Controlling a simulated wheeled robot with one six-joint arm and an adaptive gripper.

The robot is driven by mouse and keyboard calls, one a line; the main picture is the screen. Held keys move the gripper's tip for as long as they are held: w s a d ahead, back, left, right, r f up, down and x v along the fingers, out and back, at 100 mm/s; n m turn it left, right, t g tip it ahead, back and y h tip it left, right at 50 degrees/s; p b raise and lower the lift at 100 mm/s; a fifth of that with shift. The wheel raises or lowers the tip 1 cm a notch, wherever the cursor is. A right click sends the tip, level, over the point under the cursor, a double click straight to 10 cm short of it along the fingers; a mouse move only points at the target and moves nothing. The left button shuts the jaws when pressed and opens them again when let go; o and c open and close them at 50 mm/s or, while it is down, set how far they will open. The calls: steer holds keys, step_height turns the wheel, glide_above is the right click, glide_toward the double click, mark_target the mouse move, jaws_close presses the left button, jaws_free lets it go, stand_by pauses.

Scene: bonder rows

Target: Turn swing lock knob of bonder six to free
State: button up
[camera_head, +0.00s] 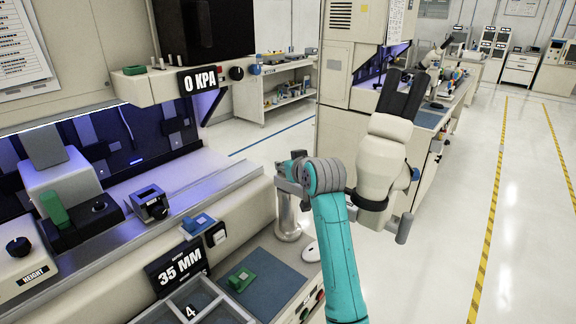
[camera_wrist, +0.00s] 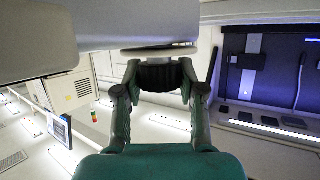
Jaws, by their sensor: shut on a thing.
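In the wrist view a dark ribbed knob (camera_wrist: 158,77) sits under a pale disc at the end of a light grey body. My gripper (camera_wrist: 160,84) has one finger on each side of the knob and is shut on it. In the head view my gripper (camera_head: 288,172) is beside a metal post (camera_head: 288,218), left of the white microscope head (camera_head: 384,160) with black eyepieces. The knob cannot be made out there. No bonder number or free/lock marking is readable near it.
The bonder bench on the left carries a 0 KPA display (camera_head: 199,82), a 35 MM sign (camera_head: 177,268), a HEIGHT knob (camera_head: 18,246) and a blue mat (camera_head: 268,283) with a green block (camera_head: 242,280). Another bench stands behind. The aisle floor (camera_head: 455,200) at right is clear.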

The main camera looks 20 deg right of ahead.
stand_by(0.4)
steer(key=o, duration=1.2)
steer(key=shift+c, duration=0.2)
steer(key=v, duration=1.2)
steer(key=shift+d, duration=0.1)
